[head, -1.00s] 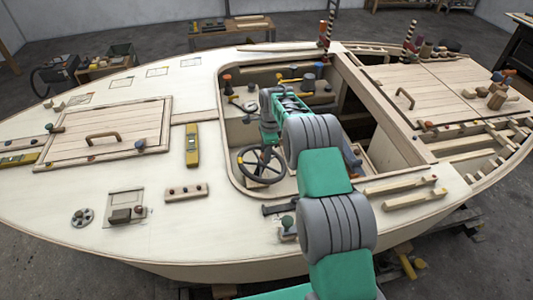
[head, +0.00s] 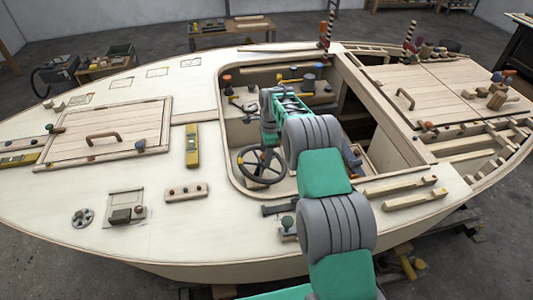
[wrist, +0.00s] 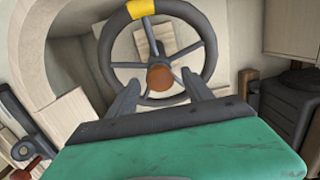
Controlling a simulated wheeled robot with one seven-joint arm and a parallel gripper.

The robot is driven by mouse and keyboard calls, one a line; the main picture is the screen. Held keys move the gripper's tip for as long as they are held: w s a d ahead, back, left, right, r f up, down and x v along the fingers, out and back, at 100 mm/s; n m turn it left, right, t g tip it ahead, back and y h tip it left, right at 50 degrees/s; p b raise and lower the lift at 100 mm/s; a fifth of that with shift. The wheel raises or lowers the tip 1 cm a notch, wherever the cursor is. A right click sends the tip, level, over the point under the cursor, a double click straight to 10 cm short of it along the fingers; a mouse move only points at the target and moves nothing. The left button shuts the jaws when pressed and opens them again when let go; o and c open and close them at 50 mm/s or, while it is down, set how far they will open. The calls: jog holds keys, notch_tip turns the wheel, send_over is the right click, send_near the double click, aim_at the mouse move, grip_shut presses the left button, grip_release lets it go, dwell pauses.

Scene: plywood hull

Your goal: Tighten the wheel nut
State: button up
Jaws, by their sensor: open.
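The wheel nut (wrist: 159,77) is a round brown piece at the hub of the dark steering wheel (wrist: 107,52). The wheel has several grey spokes and a yellow band on its rim. In the head view the steering wheel (head: 242,168) stands in the cockpit, partly covered by my arm. My gripper (wrist: 160,84) is open and empty, its two dark fingers pointing at the wheel. In the wrist view one finger shows on each side below the nut, with a visible gap to it. I cannot tell how far short of the nut the tips are.
The cockpit's rim (head: 222,110) surrounds the wheel. Wooden blocks (wrist: 62,112) lie to the left in the wrist view, and a dark box (wrist: 288,105) stands at right. A yellow level (head: 192,145) and a hatch (head: 108,134) are on the deck left of the cockpit.

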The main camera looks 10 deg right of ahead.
jog(key=r, duration=0.5)
jog(key=r+b, duration=0.1)
jog(key=r, duration=0.1)
jog(key=shift+d+r, duration=0.2)
jog(key=shift+d, duration=0.15)
jog(key=shift+r, duration=0.2)
jog(key=s+a+r+n+t, duration=0.2)
jog(key=s+r+n, duration=0.7)
jog(key=s+r, duration=0.55)
jog(key=s+f+n+t+h, duration=0.1)
jog(key=s+n, duration=0.8)
jog(key=s, duration=1)
jog(key=shift+s+d+f, duration=0.35)
jog(key=shift+d+f, duration=0.05)
jog(key=shift+f, duration=0.15)
